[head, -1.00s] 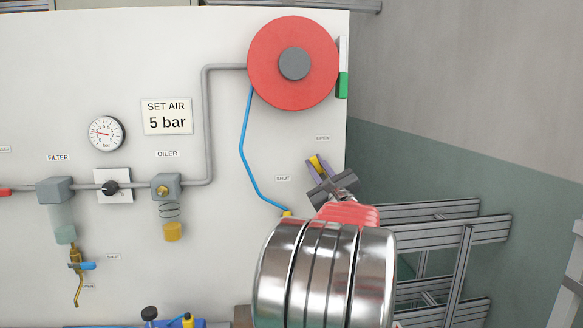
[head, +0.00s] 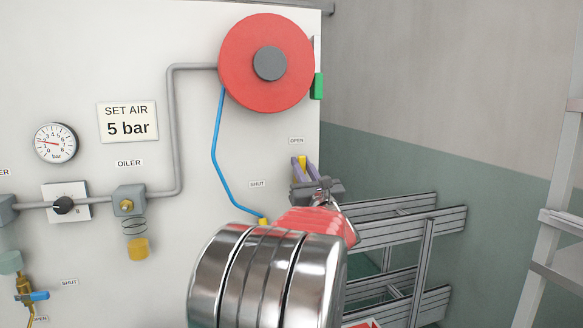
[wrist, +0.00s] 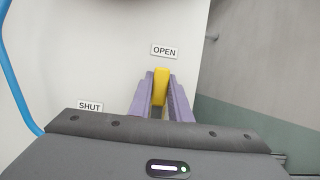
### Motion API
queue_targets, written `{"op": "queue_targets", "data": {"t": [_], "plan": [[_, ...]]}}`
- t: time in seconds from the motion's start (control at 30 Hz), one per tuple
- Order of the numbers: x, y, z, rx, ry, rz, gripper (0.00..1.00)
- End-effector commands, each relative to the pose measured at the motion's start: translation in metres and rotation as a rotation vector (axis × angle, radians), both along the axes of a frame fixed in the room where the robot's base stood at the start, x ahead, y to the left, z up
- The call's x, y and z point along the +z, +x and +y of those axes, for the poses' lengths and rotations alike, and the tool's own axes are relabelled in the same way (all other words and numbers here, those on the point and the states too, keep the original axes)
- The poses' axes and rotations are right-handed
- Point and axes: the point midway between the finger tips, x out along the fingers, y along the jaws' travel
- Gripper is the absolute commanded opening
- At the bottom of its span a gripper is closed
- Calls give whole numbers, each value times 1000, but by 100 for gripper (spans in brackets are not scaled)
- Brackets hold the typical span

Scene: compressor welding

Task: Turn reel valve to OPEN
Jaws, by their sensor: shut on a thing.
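The reel valve shows as a yellow lever (head: 303,161) low on the white panel, just below the OPEN label (head: 296,140). My gripper (head: 305,167) has its purple fingers on both sides of the lever and is shut on it. In the wrist view the lever (wrist: 160,86) stands nearly upright between the fingers, its top just under the OPEN label (wrist: 165,51). The SHUT label (wrist: 90,106) is at lower left, partly covered by the gripper body. The valve's pivot is hidden behind my gripper.
A red hose reel (head: 240,65) is mounted above, with a blue hose (head: 217,150) running down to a yellow fitting (head: 264,221). The panel ends just right of the lever. Metal frames (head: 400,215) stand beyond it. The gauge (head: 55,143) and oiler (head: 130,200) are at left.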

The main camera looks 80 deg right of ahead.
Motion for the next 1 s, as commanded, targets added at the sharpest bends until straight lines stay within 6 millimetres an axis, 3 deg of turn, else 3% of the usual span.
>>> {"op": "queue_targets", "data": {"t": [0.47, 0.5, 0.7, 1.0], "plan": [[-4, -7, -3, -7, 19, -19, 0], [-4, -7, -3, -7, 19, -18, 18], [-2, -8, -2, -9, 16, -19, 32], [-1, -9, -2, -9, 12, -19, 36]]}}
